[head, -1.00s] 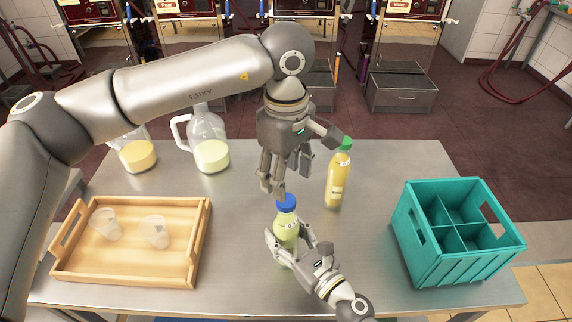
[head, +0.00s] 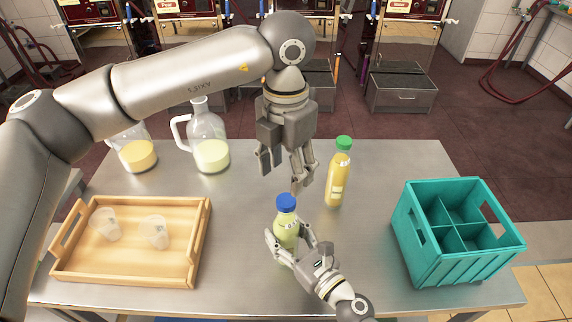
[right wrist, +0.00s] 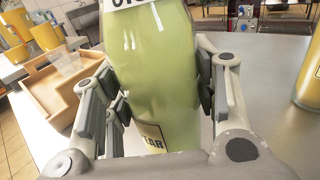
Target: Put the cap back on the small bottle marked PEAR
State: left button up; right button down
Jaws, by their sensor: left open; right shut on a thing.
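The small bottle marked PEAR (head: 285,229) stands on the steel table with pale green liquid inside; its label, partly cut off, shows in the right wrist view (right wrist: 155,75). A blue cap (head: 286,202) sits on the bottle's neck. Whether it is screwed tight cannot be seen. My right gripper (head: 287,247) is shut around the bottle's body, with fingers on both sides in the right wrist view. My left gripper (head: 281,178) is open and empty above the cap, apart from it.
A yellow bottle with a green cap (head: 339,175) stands close to the right of my left gripper. A teal divided crate (head: 450,265) is at the right. A wooden tray (head: 125,272) with clear cups is at the left. Two jugs (head: 211,150) (head: 137,155) stand behind it.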

aim_at(286, 199)
pick_arm(q)
jog(key=n, duration=0.3)
jog(key=shift+r+n, duration=0.15)
jog(key=shift+n, duration=0.25)
jog(key=shift+f, duration=4.05)
jog(key=c, duration=1.2)
jog(key=m, duration=0.5)
jog(key=shift+m, duration=0.3)
jog(key=m, duration=0.5)
jog(key=shift+m, duration=0.3)
jog(key=o, duration=1.1)
